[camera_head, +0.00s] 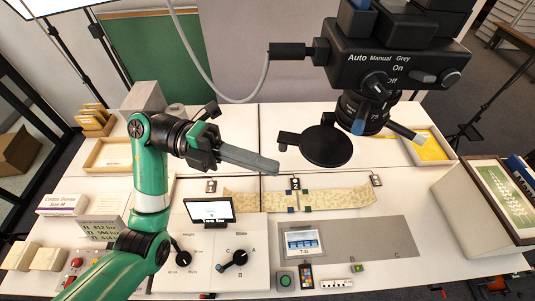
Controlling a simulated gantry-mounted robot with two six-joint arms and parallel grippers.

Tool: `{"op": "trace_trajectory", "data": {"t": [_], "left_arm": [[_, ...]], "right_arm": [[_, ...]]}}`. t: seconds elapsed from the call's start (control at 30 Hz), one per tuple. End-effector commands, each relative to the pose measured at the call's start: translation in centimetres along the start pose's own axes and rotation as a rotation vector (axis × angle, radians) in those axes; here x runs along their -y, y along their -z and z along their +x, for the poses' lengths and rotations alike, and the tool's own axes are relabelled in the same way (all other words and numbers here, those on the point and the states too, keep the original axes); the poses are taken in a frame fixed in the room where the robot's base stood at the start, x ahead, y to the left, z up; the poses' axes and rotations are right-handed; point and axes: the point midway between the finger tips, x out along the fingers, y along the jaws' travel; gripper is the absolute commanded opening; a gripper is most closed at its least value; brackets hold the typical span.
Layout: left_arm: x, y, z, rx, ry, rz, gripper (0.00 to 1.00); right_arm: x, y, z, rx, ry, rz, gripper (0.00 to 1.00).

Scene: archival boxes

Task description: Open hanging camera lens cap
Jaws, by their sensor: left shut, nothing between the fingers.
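The camera (385,60) hangs at the upper right with its lens (362,113) pointing down. The lens cap (326,147) is a flat black disc with a small tab (288,140) on its left. It shows to the lower left of the lens, swung out to the side rather than squarely under it. A small blue part (358,127) shows between disc and lens; how they join is not clear. My left gripper (270,166) is shut and empty. Its long grey fingers point right, and the tips show just below and left of the tab, apart from it in the picture.
A cable (245,98) loops from the camera's left side. Below is a white table with a patterned strip (335,200), a small screen (209,211), a dial (239,257) and a grey mat (385,240). A yellow-lined tray (430,148) stands at right.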

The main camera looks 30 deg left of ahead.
Motion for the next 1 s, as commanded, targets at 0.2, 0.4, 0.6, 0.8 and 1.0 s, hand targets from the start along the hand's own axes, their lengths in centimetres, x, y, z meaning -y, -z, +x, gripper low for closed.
{"op": "trace_trajectory", "data": {"t": [0.2, 0.4, 0.6, 0.8, 1.0], "left_arm": [[-0.4, -2.0, -5.0, 0.003, 0.0, 0.0, 0.0], [-0.2, -2.8, -7.2, 0.0, 0.0, 0.001, 0.0], [-0.1, -2.9, -7.4, -0.001, 0.0, 0.001, 0.0], [-0.1, -2.9, -7.4, -0.001, 0.0, 0.001, 0.0], [2.6, -1.8, -2.5, -0.115, 0.0, 0.001, 0.0]], "right_arm": [[0.1, -1.4, -1.4, 0.003, 0.001, 0.001, 0.5], [0.1, -1.7, -1.8, 0.003, 0.001, 0.001, 0.5], [0.0, -1.7, -1.7, 0.003, 0.001, 0.001, 0.5], [0.0, -1.7, -1.7, 0.003, 0.001, 0.001, 0.5], [0.0, 0.3, 0.5, 0.003, 0.001, 0.001, 0.5]]}}
